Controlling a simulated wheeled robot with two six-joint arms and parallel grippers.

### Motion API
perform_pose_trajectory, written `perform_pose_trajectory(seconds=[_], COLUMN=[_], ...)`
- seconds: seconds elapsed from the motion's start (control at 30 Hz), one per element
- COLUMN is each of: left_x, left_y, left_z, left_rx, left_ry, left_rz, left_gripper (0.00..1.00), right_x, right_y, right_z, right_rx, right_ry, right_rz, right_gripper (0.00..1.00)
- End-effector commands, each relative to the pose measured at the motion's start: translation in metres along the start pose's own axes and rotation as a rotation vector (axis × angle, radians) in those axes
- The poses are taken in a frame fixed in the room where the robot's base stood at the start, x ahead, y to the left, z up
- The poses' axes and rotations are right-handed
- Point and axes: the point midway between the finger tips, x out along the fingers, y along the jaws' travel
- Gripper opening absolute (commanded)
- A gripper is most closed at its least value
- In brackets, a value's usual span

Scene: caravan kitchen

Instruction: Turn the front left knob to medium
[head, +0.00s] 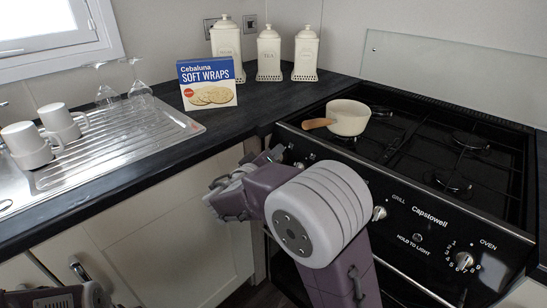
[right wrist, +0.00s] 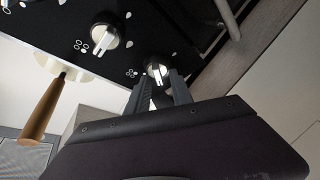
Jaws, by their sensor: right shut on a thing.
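In the right wrist view, my right gripper (right wrist: 158,86) is shut on a silver-and-black stove knob (right wrist: 157,70), with one dark finger on each side. The knob sits nearest the end of the black control panel, and its pale pointer bar runs roughly up and down in this view. A second knob (right wrist: 103,37) is beside it, apart from the fingers. In the head view, my right gripper (head: 268,156) reaches the left end of the panel; the arm hides much of this area. Part of my left arm shows at the bottom left corner; its fingers cannot be made out.
A cream pan (head: 348,117) with a wooden handle stands on the black hob (head: 430,150). The grill knob (head: 379,213) and oven knob (head: 463,261) are farther right. A wraps box (head: 208,84), canisters (head: 268,55), cups (head: 60,122) and glasses stand on the counter and drainer.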

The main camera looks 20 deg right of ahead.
Motion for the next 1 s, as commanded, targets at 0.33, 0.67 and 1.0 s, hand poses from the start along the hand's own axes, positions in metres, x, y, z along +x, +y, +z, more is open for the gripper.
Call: perform_pose_trajectory(seconds=[0.33, 0.67, 1.0], left_x=[-0.01, -0.037, -0.07], left_y=[0.0, 0.001, 0.001], left_z=[-0.001, -0.004, -0.007], left_rx=[0.0, 0.0, 0.0], left_ry=[0.0, 0.0, 0.0], left_rz=[0.0, 0.0, 0.0], left_gripper=[0.41, 0.41, 0.41], right_x=[0.0, -0.001, -0.002], right_y=[-0.001, -0.001, -0.003], right_z=[0.001, 0.0, 0.002], right_rx=[-0.295, -0.576, -0.817], right_ry=[-0.005, -0.006, -0.007], right_rz=[-0.141, -0.274, -0.386], right_gripper=[0.0, 0.0, 0.0])
